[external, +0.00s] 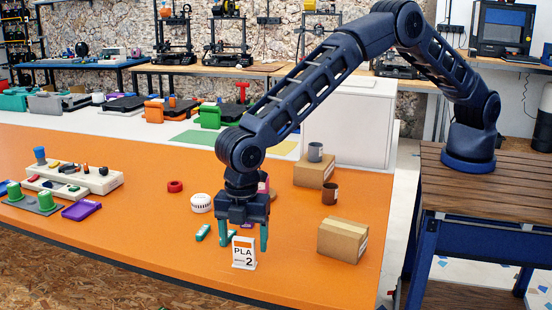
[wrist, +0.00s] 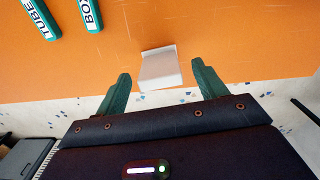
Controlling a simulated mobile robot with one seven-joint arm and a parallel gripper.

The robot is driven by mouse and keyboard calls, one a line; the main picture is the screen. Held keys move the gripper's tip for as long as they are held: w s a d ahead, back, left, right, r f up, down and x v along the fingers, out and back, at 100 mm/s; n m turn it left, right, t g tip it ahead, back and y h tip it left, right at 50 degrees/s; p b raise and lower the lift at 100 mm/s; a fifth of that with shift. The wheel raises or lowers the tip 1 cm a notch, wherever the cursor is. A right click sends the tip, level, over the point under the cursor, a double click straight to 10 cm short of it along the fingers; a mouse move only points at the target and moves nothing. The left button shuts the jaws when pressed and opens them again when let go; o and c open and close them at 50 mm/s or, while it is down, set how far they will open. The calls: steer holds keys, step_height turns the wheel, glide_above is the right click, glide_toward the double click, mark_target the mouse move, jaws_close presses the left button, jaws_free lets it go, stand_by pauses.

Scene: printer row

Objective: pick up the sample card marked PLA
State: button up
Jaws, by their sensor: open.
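The sample card marked PLA (external: 244,254), white with an orange top and a large 2, stands upright on the orange table near its front edge. In the wrist view the card (wrist: 160,70) shows as a pale, blank slab between my two green fingertips, with a gap on each side. My gripper (external: 245,241) points down over the card, open, with one finger to the left of it and one to the right. The gripper (wrist: 160,72) holds nothing. Whether the fingertips reach down past the card's top is hard to tell.
A cardboard box (external: 342,239) stands to the right. A brown mug (external: 330,194), a white round item (external: 201,203) and a red ring (external: 175,187) are farther back.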

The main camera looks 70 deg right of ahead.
mark_target(243, 239)
step_height(243, 239, down, 3)
steer(key=shift+f, duration=0.15)
steer(key=c, duration=1.1)
steer(key=shift+o, duration=0.2)
